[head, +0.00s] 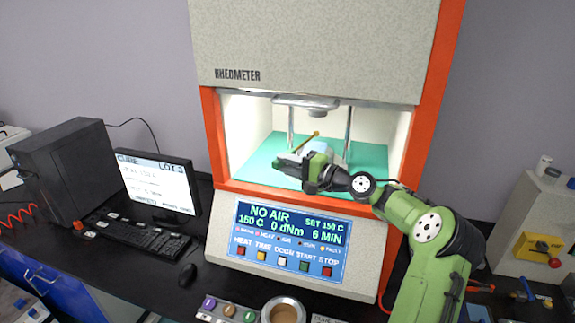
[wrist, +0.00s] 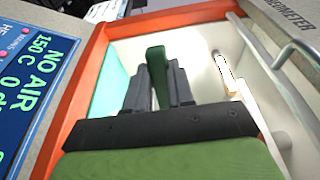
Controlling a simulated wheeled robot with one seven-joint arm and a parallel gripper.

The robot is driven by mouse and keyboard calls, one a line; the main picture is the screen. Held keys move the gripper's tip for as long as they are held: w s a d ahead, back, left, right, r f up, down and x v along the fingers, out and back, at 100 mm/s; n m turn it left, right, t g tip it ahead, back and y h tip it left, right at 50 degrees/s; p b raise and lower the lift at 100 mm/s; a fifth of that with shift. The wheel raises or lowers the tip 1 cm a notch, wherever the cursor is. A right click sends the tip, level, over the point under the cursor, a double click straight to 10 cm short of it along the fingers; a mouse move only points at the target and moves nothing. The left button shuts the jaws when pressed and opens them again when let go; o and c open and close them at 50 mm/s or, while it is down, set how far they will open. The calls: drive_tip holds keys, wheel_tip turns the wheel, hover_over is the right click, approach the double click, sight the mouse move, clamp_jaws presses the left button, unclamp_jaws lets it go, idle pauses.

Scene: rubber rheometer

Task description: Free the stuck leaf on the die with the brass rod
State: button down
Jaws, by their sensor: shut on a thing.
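My gripper (head: 289,166) is inside the lit chamber of the rheometer, at its front opening. In the wrist view my gripper (wrist: 158,75) is shut on a dark green upright piece (wrist: 157,72), apparently the rod's grip. The brass rod (head: 305,141) shows in the head view as a thin gold bar with a rounded end, slanting up and right from the gripper. A pale block (head: 319,148), likely the lower die, stands just behind my gripper and is partly hidden by it. I cannot make out the leaf separately.
The orange-framed rheometer (head: 208,130) has an upper platen (head: 304,101) above the chamber and a steel column (head: 348,130) at right. Its panel (head: 290,243) reads NO AIR. A monitor (head: 158,183) and keyboard (head: 130,236) stand left; a brown-filled cup (head: 284,312) stands in front.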

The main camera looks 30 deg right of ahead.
drive_tip(key=shift+s+a+f+b, duration=0.15)
drive_tip(key=shift+s+a+b, duration=0.15)
drive_tip(key=shift+b, duration=0.15)
drive_tip(key=s+a+b, duration=0.5)
drive_tip(key=s+a, duration=0.7)
drive_tip(key=a, duration=0.2)
drive_tip(key=shift+s+a, duration=0.2)
drive_tip(key=shift+s, duration=0.15)
drive_tip(key=shift+d, duration=0.1)
